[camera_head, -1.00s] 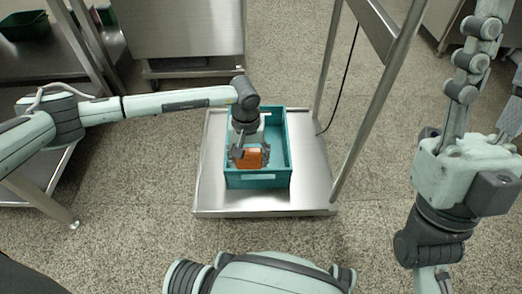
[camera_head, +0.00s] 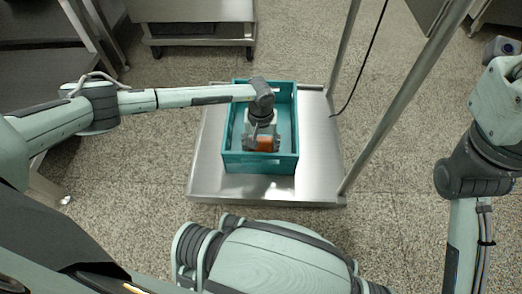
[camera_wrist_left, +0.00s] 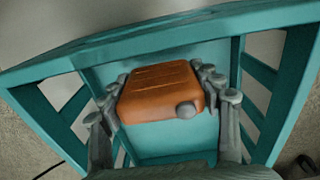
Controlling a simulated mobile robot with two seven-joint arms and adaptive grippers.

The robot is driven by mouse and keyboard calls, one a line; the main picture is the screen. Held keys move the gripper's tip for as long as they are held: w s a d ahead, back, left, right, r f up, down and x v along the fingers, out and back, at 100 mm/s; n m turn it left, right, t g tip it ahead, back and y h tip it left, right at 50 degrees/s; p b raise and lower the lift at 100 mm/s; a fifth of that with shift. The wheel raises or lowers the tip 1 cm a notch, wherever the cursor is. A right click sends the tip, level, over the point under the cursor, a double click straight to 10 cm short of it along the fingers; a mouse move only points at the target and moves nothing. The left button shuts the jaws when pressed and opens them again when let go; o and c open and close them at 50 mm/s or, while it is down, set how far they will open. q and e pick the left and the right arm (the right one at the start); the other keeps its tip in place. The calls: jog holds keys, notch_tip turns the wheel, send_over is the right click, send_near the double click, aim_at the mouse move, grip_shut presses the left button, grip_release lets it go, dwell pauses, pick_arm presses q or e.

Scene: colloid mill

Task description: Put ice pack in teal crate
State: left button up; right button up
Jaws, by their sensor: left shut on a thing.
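The teal crate (camera_head: 290,165) sits on a low steel platform in the head view, and its walls fill much of the left wrist view (camera_wrist_left: 160,43). The orange ice pack (camera_head: 265,144) is inside the crate's outline, partly covered by my gripper. In the left wrist view the ice pack (camera_wrist_left: 158,92) lies between the fingers, with a rounded grey knob at one corner. My left gripper (camera_head: 262,143) reaches down into the crate and is shut on the ice pack. Whether the pack touches the crate floor cannot be told. My right gripper is out of the head view; only its arm shows at right.
The steel platform (camera_head: 205,165) has bare surface around the crate. Its upright posts (camera_head: 400,105) stand to the right, with a black cable nearby. A steel cabinet (camera_head: 195,10) on casters stands behind, and a dark bench is at upper left.

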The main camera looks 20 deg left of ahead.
pick_arm(q)
jog(key=shift+f, duration=1.1)
jog(key=shift+f+b, duration=0.2)
jog(key=shift+b, duration=0.1)
jog(key=o, duration=1.2)
jog(key=shift+o, duration=0.2)
jog(key=shift+r, duration=0.1)
notch_tip(320, 180, up, 12)
jog(key=p, duration=0.4)
jog(key=shift+r, duration=0.1)
